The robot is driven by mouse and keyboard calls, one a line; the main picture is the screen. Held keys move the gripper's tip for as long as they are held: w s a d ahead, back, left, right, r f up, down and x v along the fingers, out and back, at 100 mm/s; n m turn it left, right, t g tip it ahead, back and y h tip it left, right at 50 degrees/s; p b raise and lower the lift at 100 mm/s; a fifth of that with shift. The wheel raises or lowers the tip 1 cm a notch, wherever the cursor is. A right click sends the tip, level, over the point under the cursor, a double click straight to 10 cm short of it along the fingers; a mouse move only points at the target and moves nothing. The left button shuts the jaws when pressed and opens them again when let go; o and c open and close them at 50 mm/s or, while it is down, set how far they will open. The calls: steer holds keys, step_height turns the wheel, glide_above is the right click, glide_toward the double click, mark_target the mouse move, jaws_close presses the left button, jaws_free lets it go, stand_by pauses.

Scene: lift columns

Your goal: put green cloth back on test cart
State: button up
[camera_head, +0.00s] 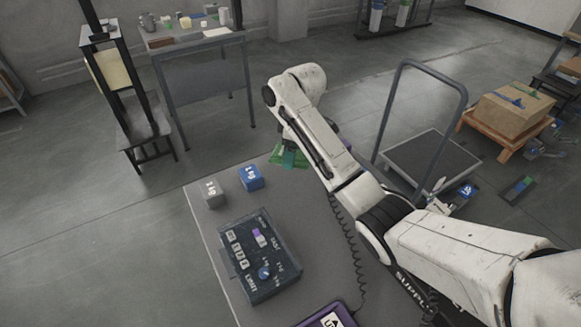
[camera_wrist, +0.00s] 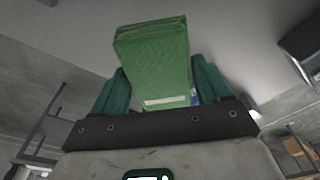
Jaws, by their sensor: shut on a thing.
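The green cloth (camera_wrist: 155,55) is a folded, thick pad with a small pale label. It stands between the two teal fingers of my gripper (camera_wrist: 161,68), which are shut on it. In the head view the cloth (camera_head: 288,156) shows at the far edge of a grey-topped cart or table (camera_head: 212,235), partly hidden by my arm. I cannot tell whether it touches the top. No label in view says which piece is the test cart.
On the grey top are a grey block (camera_head: 213,194), a blue block (camera_head: 250,177), a dark control box (camera_head: 260,258) and a purple-edged device (camera_head: 328,317). A platform trolley (camera_head: 428,160) stands at right. A bench (camera_head: 195,41) stands at the back left.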

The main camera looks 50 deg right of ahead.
steer(key=shift+w+d+f, duration=0.25)
steer(key=shift+w+f, duration=0.35)
steer(key=shift+f, duration=1.75)
steer(key=o, duration=1)
steer(key=r, duration=0.3)
steer(key=r+p, duration=0.1)
steer(key=r, duration=0.3)
steer(key=s+r, duration=0.1)
steer(key=r, duration=0.2)
steer(key=shift+d+r+p, duration=0.25)
steer(key=shift+d+p, duration=0.05)
steer(key=shift+d, duration=0.05)
steer(key=shift+r+p, duration=0.75)
